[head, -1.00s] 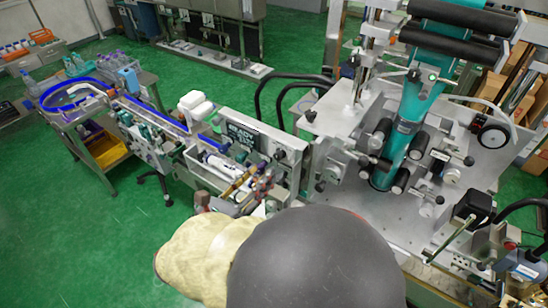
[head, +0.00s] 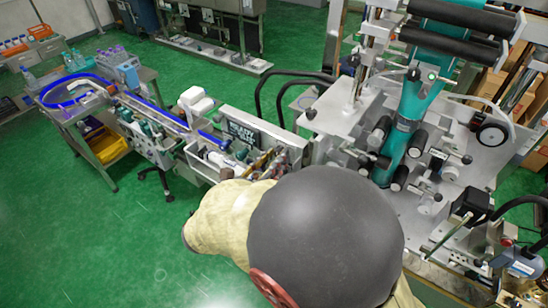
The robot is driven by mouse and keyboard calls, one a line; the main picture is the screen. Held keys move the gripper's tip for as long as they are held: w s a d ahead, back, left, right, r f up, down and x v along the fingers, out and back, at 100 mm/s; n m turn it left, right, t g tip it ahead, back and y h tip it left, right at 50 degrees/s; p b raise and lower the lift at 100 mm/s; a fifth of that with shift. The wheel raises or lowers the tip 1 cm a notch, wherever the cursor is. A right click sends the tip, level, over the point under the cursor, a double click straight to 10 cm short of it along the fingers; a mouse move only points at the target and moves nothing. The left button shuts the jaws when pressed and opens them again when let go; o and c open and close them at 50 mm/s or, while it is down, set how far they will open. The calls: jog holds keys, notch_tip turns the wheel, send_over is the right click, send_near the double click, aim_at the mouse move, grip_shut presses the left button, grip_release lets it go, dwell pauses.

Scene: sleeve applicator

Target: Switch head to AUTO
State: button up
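The sleeve applicator fills the right side of the head view, with a teal column (head: 409,115) and black rollers (head: 455,30) on a grey metal frame. My arm, with a large dark round joint and cream covering, fills the lower middle and hides part of the machine's front. My gripper does not show clearly, so its position against the machine cannot be told.
A conveyor (head: 160,115) with blue rails runs left from the machine to a table with a blue-rimmed ring (head: 75,90). A yellow bin (head: 110,149) sits under that table. A black motor box (head: 470,205) stands at the right. Green floor (head: 90,240) is free at lower left.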

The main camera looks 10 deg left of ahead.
jog(key=c, duration=0.6)
grip_shut()
jog(key=shift+f+m+b, duration=0.1)
jog(key=shift+m+b, duration=0.2)
jog(key=shift+b, duration=0.1)
jog(key=m+b, duration=0.8)
jog(key=b, duration=0.2)
jog(key=shift+m+b, duration=0.3)
jog(key=shift+b, duration=0.1)
jog(key=o, duration=0.9)
grip_release()
jog(key=shift+c, duration=0.2)
